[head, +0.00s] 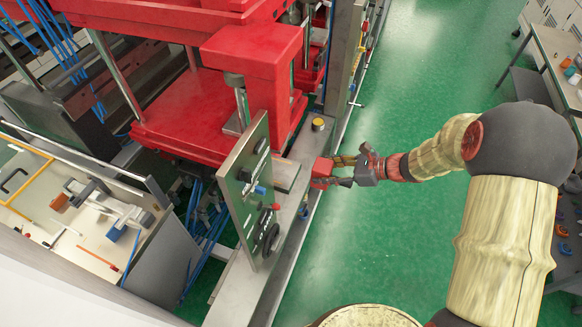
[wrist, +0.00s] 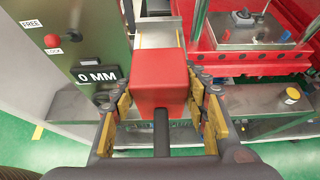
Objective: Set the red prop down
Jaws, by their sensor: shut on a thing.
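The red prop (wrist: 160,82) is a red block with a dark rod below it in the wrist view. My gripper (wrist: 160,100) is shut on it, with yellow finger pads on both sides of the block. In the head view the red prop (head: 322,170) shows small at the end of my gripper (head: 345,170), beside the metal ledge of the machine. A bare part of this ledge (head: 288,222) runs along the machine's side. I cannot tell whether the prop touches the ledge.
A grey control panel (head: 246,190) with knobs stands on the ledge; it also shows in the wrist view (wrist: 75,55), reading "0 MM". A yellow-topped cylinder (head: 318,124) stands farther along. The red press (head: 250,70) rises behind.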

